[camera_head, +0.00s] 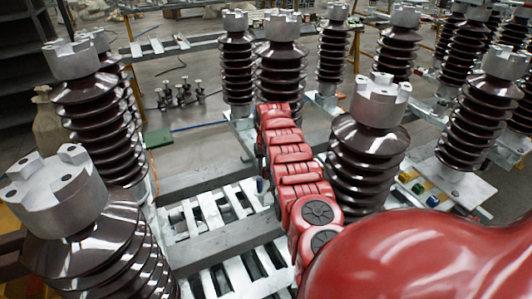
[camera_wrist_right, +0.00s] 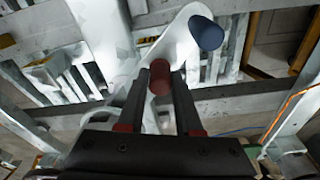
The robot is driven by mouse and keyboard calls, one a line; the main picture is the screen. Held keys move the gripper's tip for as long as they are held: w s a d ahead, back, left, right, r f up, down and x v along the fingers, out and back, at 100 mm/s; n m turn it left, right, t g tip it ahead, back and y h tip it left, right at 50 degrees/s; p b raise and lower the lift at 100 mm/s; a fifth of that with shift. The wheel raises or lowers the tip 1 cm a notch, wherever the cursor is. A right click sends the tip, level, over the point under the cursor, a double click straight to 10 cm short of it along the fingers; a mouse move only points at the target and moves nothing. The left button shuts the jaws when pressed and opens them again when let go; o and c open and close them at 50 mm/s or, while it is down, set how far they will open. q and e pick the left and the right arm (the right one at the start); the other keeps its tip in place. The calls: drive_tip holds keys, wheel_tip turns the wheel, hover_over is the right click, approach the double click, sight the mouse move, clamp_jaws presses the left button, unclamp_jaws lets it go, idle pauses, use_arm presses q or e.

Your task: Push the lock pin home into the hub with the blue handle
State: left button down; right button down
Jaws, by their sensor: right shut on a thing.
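In the right wrist view, a red cylindrical piece (camera_wrist_right: 159,77) is held between the dark fingertips of my right gripper (camera_wrist_right: 160,92). I take it for the lock pin's grip; its lower end is hidden. A blue cylindrical handle (camera_wrist_right: 206,33) stands up and to the right of it, apart from the fingers, at a pale rounded metal part (camera_wrist_right: 180,48), which may be the hub. How deep the pin sits cannot be told. In the head view, a small dark blue piece (camera_head: 262,186) shows left of my red arm; my right gripper is not clear there. My left gripper is out of view.
Brown ribbed insulators with grey metal caps stand on both sides, near ones at left (camera_head: 60,190) and right of my arm (camera_head: 365,150). Slatted pale metalwork (camera_head: 205,215) lies below. Small dark parts (camera_head: 180,95) stand on the floor behind.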

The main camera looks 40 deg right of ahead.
drive_tip(key=shift+f, duration=0.3)
drive_tip(key=c, duration=0.5)
unclamp_jaws()
drive_tip(key=shift+r, duration=0.1)
